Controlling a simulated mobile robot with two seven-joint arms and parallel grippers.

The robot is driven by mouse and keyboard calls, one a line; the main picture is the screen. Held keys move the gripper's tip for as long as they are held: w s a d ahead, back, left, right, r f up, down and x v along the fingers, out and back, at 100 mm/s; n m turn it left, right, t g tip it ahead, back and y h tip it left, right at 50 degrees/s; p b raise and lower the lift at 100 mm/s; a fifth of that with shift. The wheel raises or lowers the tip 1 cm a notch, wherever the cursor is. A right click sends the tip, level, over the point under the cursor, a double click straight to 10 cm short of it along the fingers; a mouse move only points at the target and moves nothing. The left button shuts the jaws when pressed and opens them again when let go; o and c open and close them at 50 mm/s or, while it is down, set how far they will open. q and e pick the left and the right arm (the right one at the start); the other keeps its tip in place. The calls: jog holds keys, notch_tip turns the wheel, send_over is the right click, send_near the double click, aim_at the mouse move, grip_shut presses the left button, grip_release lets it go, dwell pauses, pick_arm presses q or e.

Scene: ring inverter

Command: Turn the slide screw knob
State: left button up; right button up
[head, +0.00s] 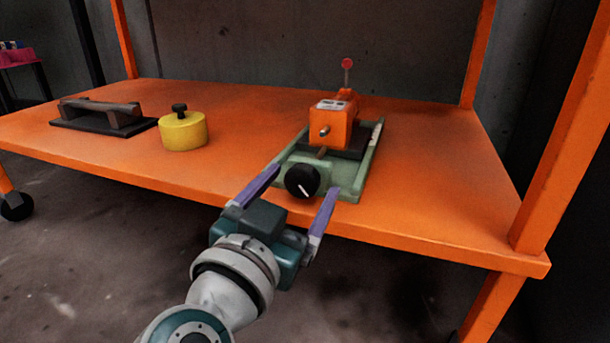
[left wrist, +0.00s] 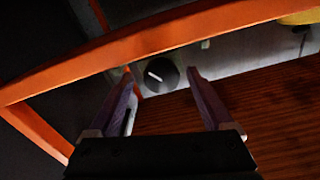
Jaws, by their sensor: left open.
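The slide screw knob (head: 302,181) is a round black knob with a white line, on the front end of a pale green slide base (head: 368,165). An orange block device (head: 330,126) with a red-tipped lever stands on that base. My left gripper (head: 302,183) is open, with its purple fingers on either side of the knob. In the left wrist view the knob (left wrist: 160,76) shows between and beyond the fingertips (left wrist: 162,74), with its white line slanted. I cannot tell whether either finger touches it. My right gripper is in neither view.
The orange workbench (head: 240,100) carries a yellow cylinder (head: 183,132) with a black knob and a dark flat fixture (head: 104,118) to the left. Orange posts (head: 570,140) rise at the right. The bench is clear right of the slide base.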

pick_arm(q)
jog(key=shift+a, duration=0.15)
jog(key=shift+w, duration=0.1)
jog(key=c, duration=0.4)
grip_shut()
jog(key=shift+n, duration=0.4)
jog(key=shift+n, duration=2.9)
